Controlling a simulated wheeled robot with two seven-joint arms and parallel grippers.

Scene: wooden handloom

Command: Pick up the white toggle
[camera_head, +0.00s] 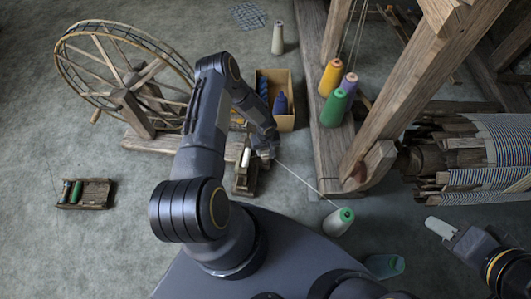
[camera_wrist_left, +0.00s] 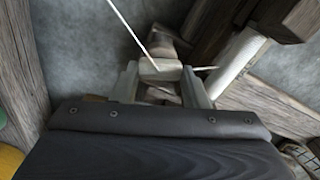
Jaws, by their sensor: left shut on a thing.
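The white toggle (camera_wrist_left: 160,69) shows in the left wrist view as a short pale bar between the two fingers. My left gripper (camera_wrist_left: 160,84) is shut on it. A pale thread runs from the toggle up out of the wrist view. In the head view my left gripper (camera_head: 264,153) is beside the small wooden stand (camera_head: 241,185), and the toggle cannot be made out there. The thread (camera_head: 305,184) stretches from this gripper to a green-topped cone (camera_head: 339,222). My right gripper (camera_head: 440,228) is at the right, below the striped cloth; its finger gap is unclear.
A white bobbin (camera_head: 246,157) sits on the small stand. A spinning wheel (camera_head: 100,65) stands at the left, and a cardboard box (camera_head: 285,122) holds blue items. The loom's beam (camera_head: 335,150) carries several coloured cones. Clear floor lies at the lower left.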

